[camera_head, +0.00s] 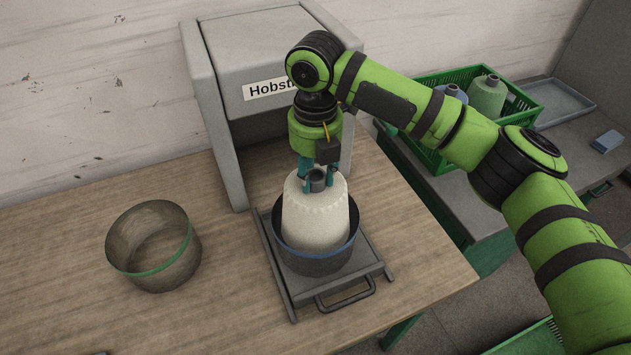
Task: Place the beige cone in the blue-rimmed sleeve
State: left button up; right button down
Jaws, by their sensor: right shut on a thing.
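The beige cone (314,218) stands upright, its lower part inside the blue-rimmed sleeve (314,262). The sleeve is dark and rests on a grey sliding tray in front of the machine. My right gripper (318,182) points down from above and is shut on the top of the beige cone, around its dark core tip. The cone's base is hidden inside the sleeve, so I cannot tell whether it touches the bottom. My left gripper is not in the view.
A green-rimmed sleeve (153,262) stands on the wooden table (60,290) to the left. The grey machine (220,120) is behind the cone. A green crate (432,160) with several cones stands on the right-hand bench, near a grey tray (557,102) and a blue block (607,141).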

aim_at(315, 190)
jog(key=shift+f+p, duration=0.6)
jog(key=shift+f, duration=1.65)
jog(key=c, duration=0.8)
grip_release()
jog(key=shift+f, duration=0.1)
notch_tip(315, 190, up, 12)
jog(key=b, duration=0.4)
jog(key=shift+r, duration=0.2)
